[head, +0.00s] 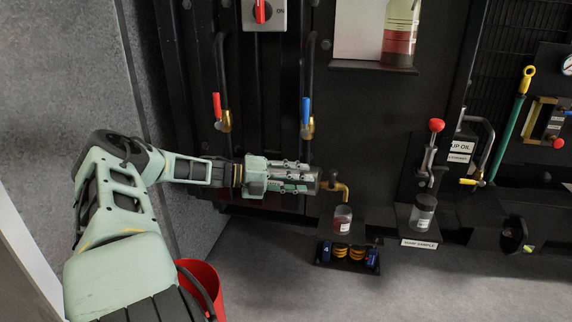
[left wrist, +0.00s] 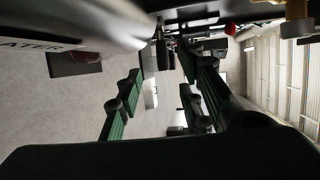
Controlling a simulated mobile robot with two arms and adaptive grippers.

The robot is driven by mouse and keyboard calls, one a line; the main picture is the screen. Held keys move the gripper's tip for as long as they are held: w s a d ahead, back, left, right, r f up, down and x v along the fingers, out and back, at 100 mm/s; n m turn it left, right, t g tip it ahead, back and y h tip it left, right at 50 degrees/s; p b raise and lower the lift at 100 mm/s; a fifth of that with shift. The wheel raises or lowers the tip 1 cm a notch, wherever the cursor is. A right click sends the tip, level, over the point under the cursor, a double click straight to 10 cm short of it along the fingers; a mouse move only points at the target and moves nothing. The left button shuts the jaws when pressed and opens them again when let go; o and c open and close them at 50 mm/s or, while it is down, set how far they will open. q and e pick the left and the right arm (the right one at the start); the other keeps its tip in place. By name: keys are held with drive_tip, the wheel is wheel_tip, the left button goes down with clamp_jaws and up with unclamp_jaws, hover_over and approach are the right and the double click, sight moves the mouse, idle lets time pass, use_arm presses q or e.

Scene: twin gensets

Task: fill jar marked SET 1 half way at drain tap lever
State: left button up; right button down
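A jar (head: 342,219) with dark red liquid and a white label stands on a small dark shelf below a brass drain tap (head: 343,189). The label is too small to read. The liquid's exact level is hard to tell. My left gripper (head: 306,179) lies level, pointing right, just left of the tap and above the jar. In the left wrist view its two green-padded fingers (left wrist: 162,75) are apart, with nothing seen between them. The tap's lever cannot be made out clearly; the gripper and a grey metal cylinder (left wrist: 105,22) are close to it. My right gripper is not in view.
A second jar (head: 423,213) stands on a shelf at the right, below a red-knobbed lever (head: 436,126). Red (head: 217,106) and blue (head: 306,110) handled valves hang above my left arm. A red bucket (head: 203,283) stands on the floor.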

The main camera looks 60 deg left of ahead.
use_arm(q)
drive_tip(key=shift+v, duration=1.9)
